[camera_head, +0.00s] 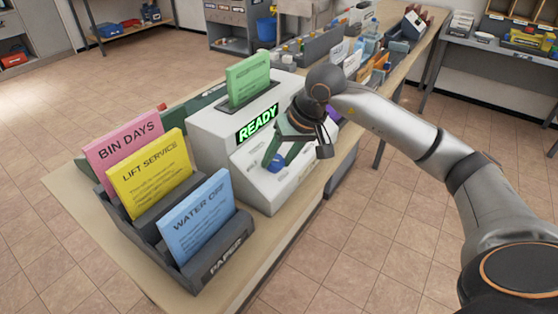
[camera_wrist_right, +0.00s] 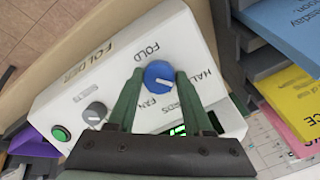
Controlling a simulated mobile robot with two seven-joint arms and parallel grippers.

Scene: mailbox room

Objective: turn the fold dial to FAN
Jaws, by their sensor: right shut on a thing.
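The fold dial, a round blue knob (camera_wrist_right: 158,74) with a white pointer line, sits on the white folder's sloped front panel (camera_wrist_right: 105,70). FOLD is printed above it, a partly covered HALF label to its right and FAN below it in the right wrist view. The pointer line shows towards the lower right of the knob; its exact setting is hard to tell. My right gripper (camera_wrist_right: 158,78) is shut on the dial, one green finger on each side. In the head view the right gripper (camera_head: 282,152) reaches down to the blue dial (camera_head: 274,163). My left gripper is not in view.
A smaller grey knob (camera_wrist_right: 95,113) and a green button (camera_wrist_right: 60,133) share the panel. A green READY display (camera_head: 257,124) is lit. A paper rack (camera_head: 225,262) with pink, yellow and blue sheets stands left of the folder. A green sheet (camera_head: 248,80) stands in its top.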

